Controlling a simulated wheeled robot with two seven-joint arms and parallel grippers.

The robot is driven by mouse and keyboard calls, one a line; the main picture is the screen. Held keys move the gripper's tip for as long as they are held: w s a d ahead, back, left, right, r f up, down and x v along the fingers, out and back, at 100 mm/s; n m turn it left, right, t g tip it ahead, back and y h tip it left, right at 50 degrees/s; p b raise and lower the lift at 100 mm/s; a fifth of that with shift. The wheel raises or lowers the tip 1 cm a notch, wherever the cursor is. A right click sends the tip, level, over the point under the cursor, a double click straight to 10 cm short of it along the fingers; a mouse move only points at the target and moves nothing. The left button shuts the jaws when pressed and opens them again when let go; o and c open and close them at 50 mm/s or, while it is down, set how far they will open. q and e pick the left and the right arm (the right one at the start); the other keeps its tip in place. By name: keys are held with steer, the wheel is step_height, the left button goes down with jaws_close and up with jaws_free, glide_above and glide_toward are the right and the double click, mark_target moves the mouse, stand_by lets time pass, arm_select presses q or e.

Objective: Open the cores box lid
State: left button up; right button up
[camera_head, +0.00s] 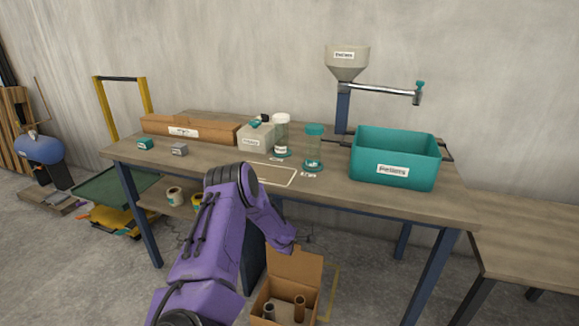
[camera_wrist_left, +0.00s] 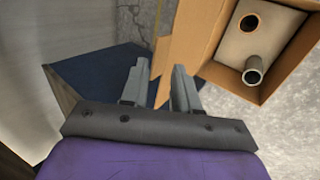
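The cores box (camera_head: 268,297) is a brown cardboard box on the floor below the bench, with upright cores (camera_head: 299,303) inside. Its lid (camera_head: 298,264) stands raised at the far side, so the top is open. In the left wrist view the cores box (camera_wrist_left: 297,66) is at the upper right, and the lid (camera_wrist_left: 192,38) extends toward my fingers. My left gripper (camera_wrist_left: 160,66) is open, with the fingers apart. An edge of the lid shows between and behind them; I cannot tell whether they touch it. In the head view the fingers are not clearly seen. My right gripper is not in view.
The workbench (camera_head: 330,185) stands above and behind the box, with a teal pellets bin (camera_head: 395,150) on top. A dark blue panel (camera_wrist_left: 100,75) lies left of my fingers in the wrist view. Bare concrete floor (camera_head: 365,285) is free to the right of the box.

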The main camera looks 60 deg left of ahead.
arm_select(q)
steer(key=p+v, duration=0.2)
steer(key=v, duration=0.5)
steer(key=shift+p, duration=0.35)
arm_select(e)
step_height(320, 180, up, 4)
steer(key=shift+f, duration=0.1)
arm_select(q)
steer(key=shift+r, duration=0.15)
